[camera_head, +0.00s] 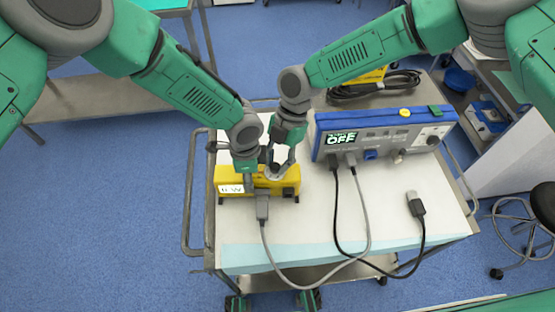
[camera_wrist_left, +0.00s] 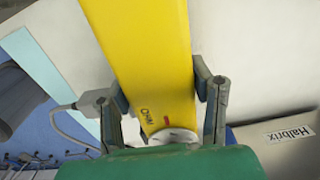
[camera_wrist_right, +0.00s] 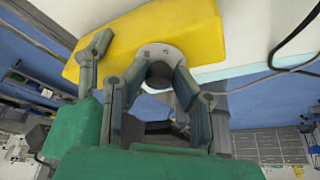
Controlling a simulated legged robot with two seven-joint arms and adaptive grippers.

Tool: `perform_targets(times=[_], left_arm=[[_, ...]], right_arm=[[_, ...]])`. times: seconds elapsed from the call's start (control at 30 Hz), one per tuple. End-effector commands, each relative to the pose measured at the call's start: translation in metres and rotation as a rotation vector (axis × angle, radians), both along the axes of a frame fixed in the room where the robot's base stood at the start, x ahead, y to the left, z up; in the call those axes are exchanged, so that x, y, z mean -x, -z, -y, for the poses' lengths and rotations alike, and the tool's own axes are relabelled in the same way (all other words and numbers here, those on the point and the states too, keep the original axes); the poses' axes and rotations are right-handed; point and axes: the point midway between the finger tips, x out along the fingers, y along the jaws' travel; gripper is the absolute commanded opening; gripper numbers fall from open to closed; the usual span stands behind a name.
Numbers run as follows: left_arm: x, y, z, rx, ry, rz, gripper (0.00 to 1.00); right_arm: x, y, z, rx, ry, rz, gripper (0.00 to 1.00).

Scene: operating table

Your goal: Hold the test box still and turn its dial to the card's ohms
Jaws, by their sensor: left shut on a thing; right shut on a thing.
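The yellow test box (camera_head: 292,180) lies on the white-topped cart, with a white label (camera_head: 231,189) on its front that is too small to read surely. My left gripper (camera_wrist_left: 160,97) is shut across the box, one finger on each side. The box's pale round dial (camera_wrist_left: 173,135) shows near that gripper's palm. My right gripper (camera_wrist_right: 158,76) is shut on the dial, with its fingers on either side of the knob. The scale ring (camera_wrist_right: 150,52) is partly hidden by the fingers, and its setting cannot be read. I cannot make out a separate card.
A loose plug (camera_head: 416,205) lies at right. The cart's metal rail (camera_head: 190,190) borders the left side.

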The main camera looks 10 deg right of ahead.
Motion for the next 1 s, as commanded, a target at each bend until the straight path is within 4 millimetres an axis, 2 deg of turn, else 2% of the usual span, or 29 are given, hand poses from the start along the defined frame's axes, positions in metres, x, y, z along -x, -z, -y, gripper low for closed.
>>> perform_targets(times=[0.03,0.4,0.43,0.47,0.8,0.87,1.0], left_arm=[[-0.002,0.001,-0.006,-0.011,-0.003,0.000,0.06],[-0.002,0.001,-0.006,-0.011,-0.004,0.002,0.06],[-0.002,0.001,-0.006,-0.011,-0.004,0.002,0.06],[-0.002,0.001,-0.006,-0.011,-0.004,0.002,0.06],[-0.001,0.001,-0.002,-0.004,-0.002,0.001,0.06],[-0.001,0.001,-0.002,-0.003,-0.002,0.001,0.06],[-0.001,0.000,-0.001,-0.002,-0.002,0.001,0.06]], right_arm=[[0.002,0.001,0.002,0.006,-0.005,-0.007,0.00],[0.002,0.001,0.002,0.006,-0.007,-0.008,0.00],[0.002,0.001,0.002,0.007,-0.008,-0.009,0.34],[0.002,0.001,0.002,0.007,-0.008,-0.009,0.43],[0.000,-0.001,0.001,0.002,-0.006,-0.003,0.43],[-0.001,-0.005,0.002,0.003,-0.006,-0.003,0.43],[-0.008,-0.026,0.008,0.002,-0.005,0.000,0.43]])
